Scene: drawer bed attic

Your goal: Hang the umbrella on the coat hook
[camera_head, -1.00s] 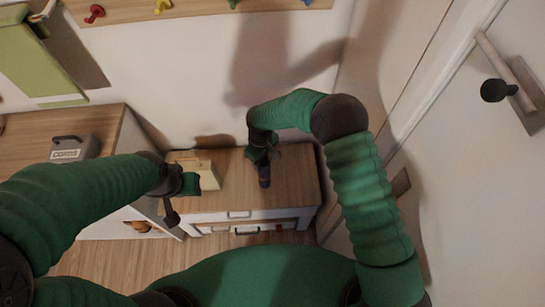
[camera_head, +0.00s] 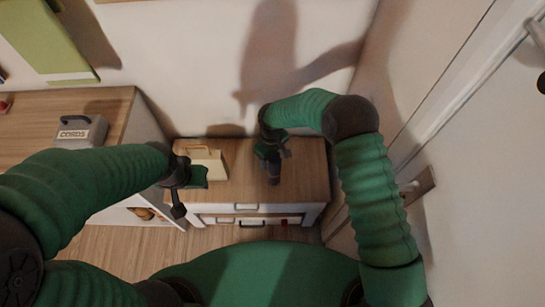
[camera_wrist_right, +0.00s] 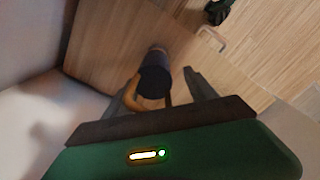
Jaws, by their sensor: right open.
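The folded umbrella is a short dark blue roll (camera_head: 274,179) standing over the low wooden cabinet, right under my right gripper (camera_head: 271,160). In the right wrist view the umbrella (camera_wrist_right: 156,78) lies between my spread right fingers, with a curved orange-brown handle (camera_wrist_right: 131,97) beside it. The right jaws are open; whether a finger touches the umbrella I cannot tell. My left gripper (camera_head: 178,197) hangs near the cabinet's left front corner; its jaws are too small and dark to read. The coat hooks are out of view; only a sliver of their board (camera_head: 115,1) shows at the top edge.
The low cabinet (camera_head: 312,185) has drawers with handles. A cream box-like object (camera_head: 209,160) stands on its left part. A taller wooden unit (camera_head: 25,115) at left carries a grey case (camera_head: 80,131). A white door (camera_head: 490,150) and wall bound the right side.

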